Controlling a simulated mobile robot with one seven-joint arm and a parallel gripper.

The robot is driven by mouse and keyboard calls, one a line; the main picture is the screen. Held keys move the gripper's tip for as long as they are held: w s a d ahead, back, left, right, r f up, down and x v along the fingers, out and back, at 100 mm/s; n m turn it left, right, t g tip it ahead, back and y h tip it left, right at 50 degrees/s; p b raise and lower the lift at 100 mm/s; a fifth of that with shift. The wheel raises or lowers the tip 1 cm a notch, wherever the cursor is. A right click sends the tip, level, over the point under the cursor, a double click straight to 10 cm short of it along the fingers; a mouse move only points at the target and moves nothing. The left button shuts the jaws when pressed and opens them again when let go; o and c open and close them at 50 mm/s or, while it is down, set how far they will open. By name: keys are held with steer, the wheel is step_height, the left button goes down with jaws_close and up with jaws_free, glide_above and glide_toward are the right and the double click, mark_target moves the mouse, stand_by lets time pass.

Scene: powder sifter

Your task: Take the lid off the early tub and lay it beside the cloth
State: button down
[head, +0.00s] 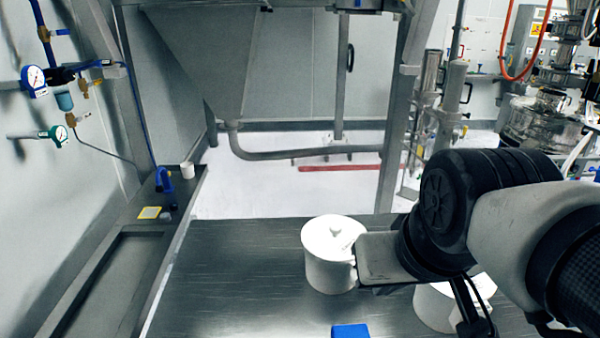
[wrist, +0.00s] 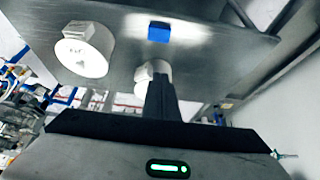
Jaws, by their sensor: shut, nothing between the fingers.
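A second white tub (head: 432,308) stands to the right, partly hidden by my arm. In the wrist view the second tub (wrist: 88,50) is at left, and the first tub (wrist: 150,68) is partly behind my fingers. I cannot tell which tub is the early one. The blue cloth (head: 350,331) lies at the front edge of the picture and also shows in the wrist view (wrist: 159,32). My gripper (head: 360,250) is shut and empty beside the first tub's right side; I cannot tell if they touch.
The table (head: 240,275) is clear to the left of the first tub. A steel frame post (head: 398,125) rises behind the table.

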stand_by(0.3)
steer(key=c, duration=1.9)
jaws_free()
steer(key=shift+w+r, duration=0.2)
steer(key=shift+w, duration=0.15)
steer(key=shift+c, duration=0.2)
steer(key=o, duration=0.6)
steer(key=w, duration=0.1)
steer(key=w+r, duration=0.1)
steer(key=w, duration=0.1)
steer(key=w+b, duration=0.1)
steer(key=shift+w+r, duration=0.25)
steer(key=shift+r, duration=0.05)
steer(key=m+g+b, duration=0.1)
steer(key=g+b, duration=0.1)
glide_above(336, 227)
steer(key=s, duration=0.2)
step_height(336, 227, down, 14)
steer(key=shift+f, duration=0.15)
steer(key=shift+x, duration=2.75)
